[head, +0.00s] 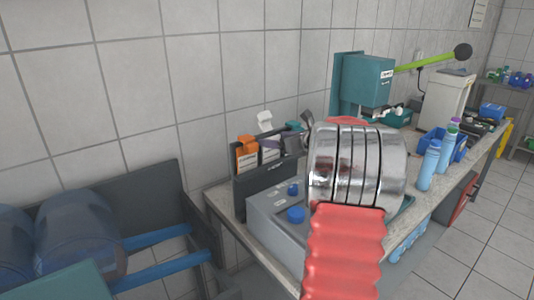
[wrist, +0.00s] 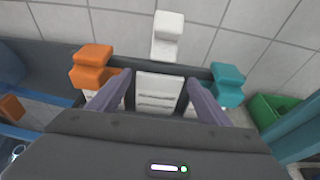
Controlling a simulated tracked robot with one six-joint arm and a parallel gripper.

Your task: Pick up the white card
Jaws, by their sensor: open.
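The white card (head: 265,122) stands upright in a dark rack (head: 268,188), between an orange card (head: 246,143) and a teal card (head: 293,127). In the wrist view the white card's stepped top (wrist: 168,36) rises beyond my fingertips, and its labelled lower part shows between the fingers. The orange card (wrist: 92,66) is to the left and the teal card (wrist: 227,84) to the right. My gripper (wrist: 159,80) is open, with one purple-grey finger on each side of the white card. I cannot tell whether they touch it. In the head view my arm hides much of the gripper.
The rack stands by a grey box with blue knobs (head: 296,214) on the bench, close to the tiled wall. A teal press (head: 366,80), blue bottles (head: 428,165) and a blue bin (head: 456,146) are to the right. Large blue jugs (head: 78,235) are at left.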

